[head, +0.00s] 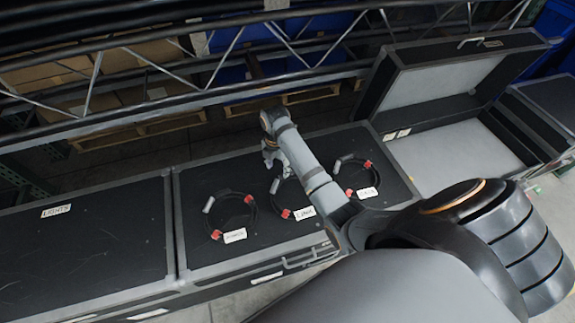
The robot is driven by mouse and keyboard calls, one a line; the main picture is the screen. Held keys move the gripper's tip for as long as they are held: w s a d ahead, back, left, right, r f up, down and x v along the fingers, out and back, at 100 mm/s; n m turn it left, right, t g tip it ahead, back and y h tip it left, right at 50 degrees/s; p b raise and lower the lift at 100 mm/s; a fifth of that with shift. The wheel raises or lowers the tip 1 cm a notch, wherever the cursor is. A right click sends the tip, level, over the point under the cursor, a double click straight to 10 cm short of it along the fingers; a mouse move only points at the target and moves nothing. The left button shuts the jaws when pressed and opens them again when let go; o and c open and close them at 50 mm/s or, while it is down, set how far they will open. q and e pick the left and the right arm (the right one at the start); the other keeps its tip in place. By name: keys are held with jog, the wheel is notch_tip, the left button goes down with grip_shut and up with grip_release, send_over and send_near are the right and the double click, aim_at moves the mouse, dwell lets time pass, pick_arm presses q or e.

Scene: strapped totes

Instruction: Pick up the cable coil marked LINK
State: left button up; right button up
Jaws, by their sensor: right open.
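Three black cable coils with red ends and white tags lie in a row on a black case lid (200,182). The middle coil, whose tag reads LINK (285,214), is partly hidden under my right forearm. My right gripper (271,163) is open and empty above the lid, just beyond the far side of the LINK coil. I cannot tell its exact height above the lid. My left gripper is out of view.
A left coil (216,235) and a right coil (367,165) flank the LINK coil; their tags are hard to read. A closed case tagged LIGHTS (90,250) stands at left. An open case (445,150) stands at right. Metal trusses (200,95) run behind.

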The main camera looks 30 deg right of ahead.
aim_at(277, 182)
jog(key=shift+s+r, duration=0.1)
jog(key=shift+r, duration=0.1)
jog(key=shift+s+f, duration=0.25)
jog(key=shift+f, duration=0.2)
jog(key=shift+s+f, duration=0.2)
jog(key=shift+f, duration=0.25)
jog(key=f, duration=0.2)
jog(key=shift+w+f, duration=0.2)
jog(key=shift+f, duration=0.15)
jog(key=shift+w+f, duration=0.1)
jog(key=shift+f, duration=0.2)
jog(key=shift+a+f, duration=0.1)
jog(key=shift+f, duration=0.15)
jog(key=f, duration=0.2)
jog(key=f+b, duration=0.1)
jog(key=f, duration=0.1)
jog(key=shift+w+a+f, duration=0.1)
jog(key=shift+a, duration=0.1)
jog(key=shift+f, duration=0.25)
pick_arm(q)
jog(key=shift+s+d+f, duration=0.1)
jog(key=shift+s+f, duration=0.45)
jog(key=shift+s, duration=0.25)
